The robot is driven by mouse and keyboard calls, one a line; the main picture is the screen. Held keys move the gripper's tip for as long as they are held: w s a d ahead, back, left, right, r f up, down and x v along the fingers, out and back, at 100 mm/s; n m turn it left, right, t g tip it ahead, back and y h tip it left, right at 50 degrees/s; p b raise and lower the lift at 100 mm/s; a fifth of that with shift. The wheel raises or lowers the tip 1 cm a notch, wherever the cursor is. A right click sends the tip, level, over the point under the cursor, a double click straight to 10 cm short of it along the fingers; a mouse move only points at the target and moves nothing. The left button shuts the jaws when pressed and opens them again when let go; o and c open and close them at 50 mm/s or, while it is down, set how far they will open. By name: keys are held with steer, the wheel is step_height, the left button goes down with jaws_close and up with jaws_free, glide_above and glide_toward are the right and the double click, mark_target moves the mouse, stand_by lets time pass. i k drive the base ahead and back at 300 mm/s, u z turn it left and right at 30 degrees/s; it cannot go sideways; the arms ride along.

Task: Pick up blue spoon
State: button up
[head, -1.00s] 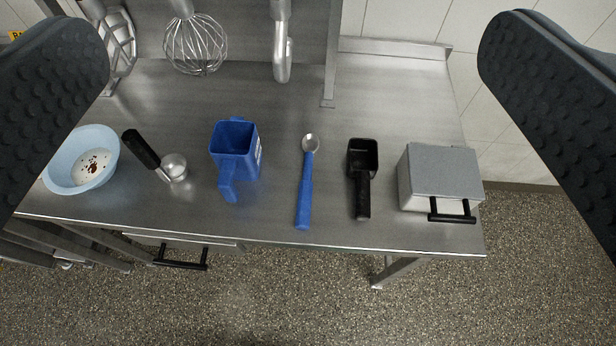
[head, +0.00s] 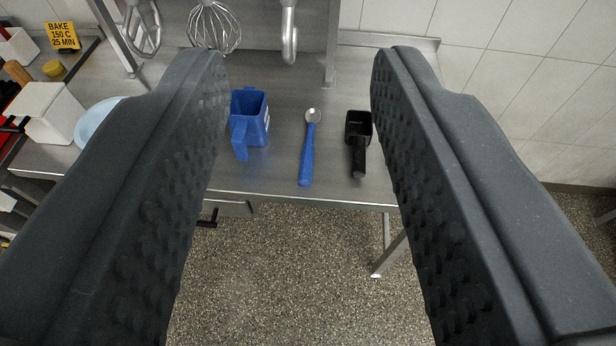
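The blue spoon (head: 307,155) lies on the metal table, its metal bowl pointing to the back and its blue handle toward the front edge. My gripper (head: 298,72) is open and empty. Its two dark, studded fingers frame the spoon left and right in the picture. The spoon looks some way beyond the fingers, and nothing touches it.
A blue square cup with a handle (head: 249,117) stands left of the spoon, and a black scoop (head: 358,142) lies right of it. A light blue bowl (head: 92,118) is partly hidden behind the left finger. A whisk (head: 214,27) hangs at the back.

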mark_target(313, 117)
steer(key=u, duration=0.4)
steer(key=i, duration=1)
steer(key=z, duration=0.6)
